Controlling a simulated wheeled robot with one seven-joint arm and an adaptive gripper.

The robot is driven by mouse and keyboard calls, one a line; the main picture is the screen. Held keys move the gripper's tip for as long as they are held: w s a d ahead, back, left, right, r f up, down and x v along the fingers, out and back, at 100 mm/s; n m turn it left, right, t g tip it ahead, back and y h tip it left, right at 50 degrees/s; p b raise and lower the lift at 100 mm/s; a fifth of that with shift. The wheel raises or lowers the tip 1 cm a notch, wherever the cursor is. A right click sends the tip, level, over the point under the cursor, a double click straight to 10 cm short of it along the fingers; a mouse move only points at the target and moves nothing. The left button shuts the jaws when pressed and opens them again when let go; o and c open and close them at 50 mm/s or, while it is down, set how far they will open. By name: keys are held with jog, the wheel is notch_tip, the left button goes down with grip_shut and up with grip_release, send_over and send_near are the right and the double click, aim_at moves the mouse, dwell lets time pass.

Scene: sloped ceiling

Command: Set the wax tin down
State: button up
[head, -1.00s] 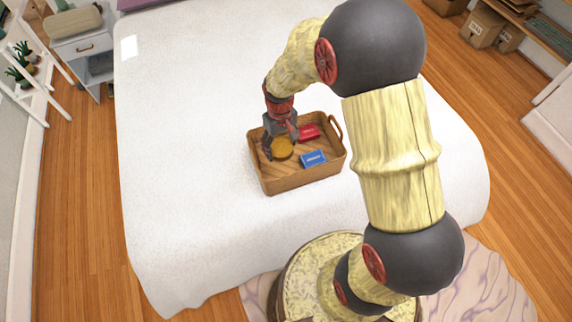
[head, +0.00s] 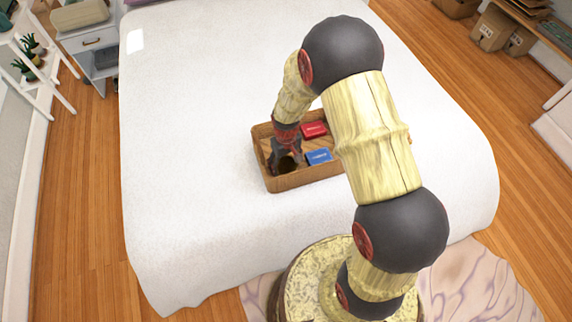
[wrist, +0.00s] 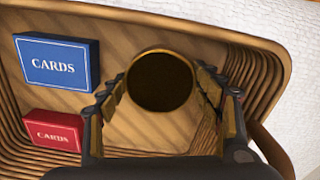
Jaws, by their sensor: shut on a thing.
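The wax tin (wrist: 160,82) is round, with a gold-brown rim and a dark face in the wrist view. My gripper (wrist: 161,92) is shut on it, one finger at each side. In the head view my gripper (head: 283,158) reaches down into the near left part of a wicker basket (head: 296,181), and the dark tin (head: 288,163) shows at its fingers. The tin is low inside the basket walls. I cannot tell whether it touches the basket floor.
A blue card box (wrist: 58,62) and a red card box (wrist: 53,132) lie in the basket, apart from the tin. The basket stands on a white bed (head: 200,120) with clear room around it. My arm hides the basket's right end in the head view.

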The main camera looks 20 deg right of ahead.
jog(key=shift+r, duration=0.15)
jog(key=o, duration=1.1)
notch_tip(320, 180, up, 12)
jog(key=p, duration=0.3)
notch_tip(320, 180, up, 12)
jog(key=t, duration=0.2)
send_over(286, 165)
jog(key=s, duration=0.2)
jog(key=s+r+t, duration=0.1)
jog(key=s+r, duration=0.5)
jog(key=s+r+m+t, duration=0.1)
jog(key=s+r, duration=0.5)
jog(key=s+r+m+t, duration=0.1)
jog(key=s+r, duration=0.5)
jog(key=r, duration=0.1)
jog(key=shift+s+t, duration=0.3)
